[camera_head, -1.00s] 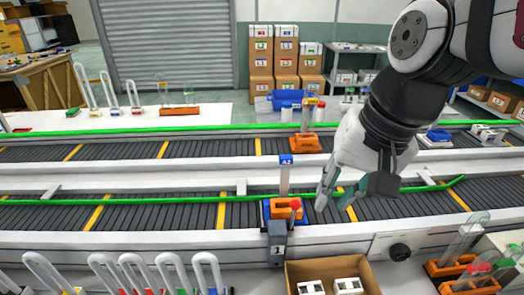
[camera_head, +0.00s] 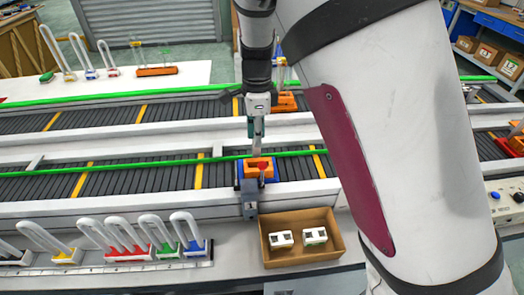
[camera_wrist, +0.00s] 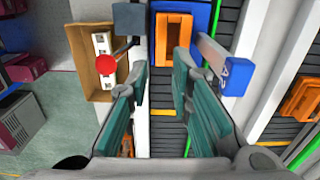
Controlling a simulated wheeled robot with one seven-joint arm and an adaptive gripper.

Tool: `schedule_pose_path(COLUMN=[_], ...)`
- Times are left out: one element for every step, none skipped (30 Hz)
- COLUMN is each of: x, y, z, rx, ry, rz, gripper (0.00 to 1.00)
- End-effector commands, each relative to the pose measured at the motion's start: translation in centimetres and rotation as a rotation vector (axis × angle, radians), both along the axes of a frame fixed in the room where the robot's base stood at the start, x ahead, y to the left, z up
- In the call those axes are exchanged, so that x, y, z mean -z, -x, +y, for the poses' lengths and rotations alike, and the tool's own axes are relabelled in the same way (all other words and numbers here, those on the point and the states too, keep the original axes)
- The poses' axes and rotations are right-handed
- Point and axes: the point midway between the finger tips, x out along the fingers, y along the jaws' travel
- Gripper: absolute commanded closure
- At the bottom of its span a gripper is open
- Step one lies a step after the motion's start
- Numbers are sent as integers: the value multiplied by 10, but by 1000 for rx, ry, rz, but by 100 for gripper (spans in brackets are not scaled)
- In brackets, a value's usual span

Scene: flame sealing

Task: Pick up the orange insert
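The orange insert (camera_head: 258,172) sits in a blue holder (camera_head: 241,184) at the near conveyor's front edge. In the wrist view, the insert (camera_wrist: 172,40) is a rectangular frame with a slot, lying in the blue holder (camera_wrist: 197,12) ahead of the fingers. My gripper (camera_head: 257,128) points down above and slightly behind the insert in the head view. In the wrist view, my gripper (camera_wrist: 163,62) is open, with nothing between its teal fingers.
A red ball knob (camera_wrist: 105,67) stands left of the insert in the wrist view. A blue-topped post (camera_wrist: 229,70) stands close to the right finger. A cardboard box (camera_head: 335,248) with white parts is in front. Another orange piece (camera_head: 284,101) rests on the far conveyor.

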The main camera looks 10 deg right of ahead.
Motion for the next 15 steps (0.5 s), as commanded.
schedule_pose_path(x=[3, 4, 7, 10, 13, 19, 23, 29, 37, 43, 49, 57, 62, 67, 73], y=[-1, -2, -2, -2, -2, -2, -3, -2, -2, -2, -2, -2, -2, -2, -2], z=[2, 3, 4, 4, 4, 4, 3, 3, 3, 3, 3, 3, 2, 2, 2], rx=[13, 20, 26, 29, 30, 31, 30, 30, 31, 30, 29, 29, 30, 30, 30], ry=[9, 12, 14, 15, 16, 16, 16, 16, 17, 17, 16, 16, 16, 16, 16], rz=[0, 0, 0, 1, 2, 2, 2, 2, 3, 2, 4, 3, 3, 3, 2], gripper=[80, 80, 80, 80, 80, 80, 80, 80, 80, 80, 80, 80, 80, 80, 80])
